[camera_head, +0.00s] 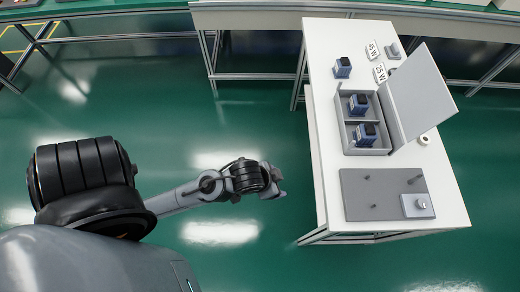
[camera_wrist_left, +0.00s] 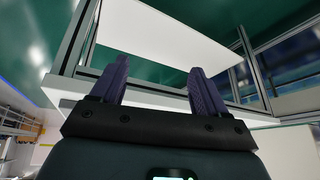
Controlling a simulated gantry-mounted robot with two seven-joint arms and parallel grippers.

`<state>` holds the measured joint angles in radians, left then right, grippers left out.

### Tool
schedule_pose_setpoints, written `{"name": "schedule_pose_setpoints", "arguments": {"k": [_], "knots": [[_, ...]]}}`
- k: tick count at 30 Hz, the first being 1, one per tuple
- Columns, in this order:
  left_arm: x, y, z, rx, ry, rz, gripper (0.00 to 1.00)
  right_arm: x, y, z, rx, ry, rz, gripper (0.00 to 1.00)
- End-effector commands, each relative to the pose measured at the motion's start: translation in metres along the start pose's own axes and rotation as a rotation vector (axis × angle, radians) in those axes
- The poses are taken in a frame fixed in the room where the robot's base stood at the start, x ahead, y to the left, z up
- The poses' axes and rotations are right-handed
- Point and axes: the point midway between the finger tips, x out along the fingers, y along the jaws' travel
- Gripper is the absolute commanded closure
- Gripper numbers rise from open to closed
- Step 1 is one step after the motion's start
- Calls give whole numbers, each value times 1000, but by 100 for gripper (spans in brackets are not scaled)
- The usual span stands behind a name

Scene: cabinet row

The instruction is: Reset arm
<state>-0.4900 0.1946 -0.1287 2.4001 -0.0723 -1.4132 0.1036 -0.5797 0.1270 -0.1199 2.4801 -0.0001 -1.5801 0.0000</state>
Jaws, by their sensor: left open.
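My left arm reaches in from the left in the head view, with its gripper (camera_head: 277,186) over the green floor, to the left of the white table (camera_head: 318,60) and apart from it. In the left wrist view the gripper's two dark purple fingers (camera_wrist_left: 160,68) are spread, with nothing between them. My right arm and gripper are not in view.
A grey two-compartment box (camera_head: 348,137) with a raised lid (camera_head: 415,92) holds blue-and-black devices (camera_head: 366,134). Another blue device (camera_head: 342,67) stands behind it, near "45 W" and "25 W" labels. A grey plate (camera_head: 370,205) with pegs lies in front. Floor left of the table is clear.

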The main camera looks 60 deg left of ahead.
Motion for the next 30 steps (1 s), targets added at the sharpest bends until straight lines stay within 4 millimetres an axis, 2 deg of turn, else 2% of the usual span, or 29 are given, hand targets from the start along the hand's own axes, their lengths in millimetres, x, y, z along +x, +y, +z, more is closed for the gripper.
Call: {"name": "schedule_pose_setpoints", "arguments": {"k": [1,3,8,20,26,30], "knots": [[-8,4,16,-17,-53,13,26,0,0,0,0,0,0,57],[-17,8,32,-28,-111,26,26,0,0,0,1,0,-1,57],[-25,11,47,-36,-166,41,26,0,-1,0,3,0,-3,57],[-31,10,44,-35,-167,41,26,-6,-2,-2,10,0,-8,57],[-58,8,30,-35,-166,41,26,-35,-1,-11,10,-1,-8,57],[-91,5,13,-35,-167,41,26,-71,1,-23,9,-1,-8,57]]}}
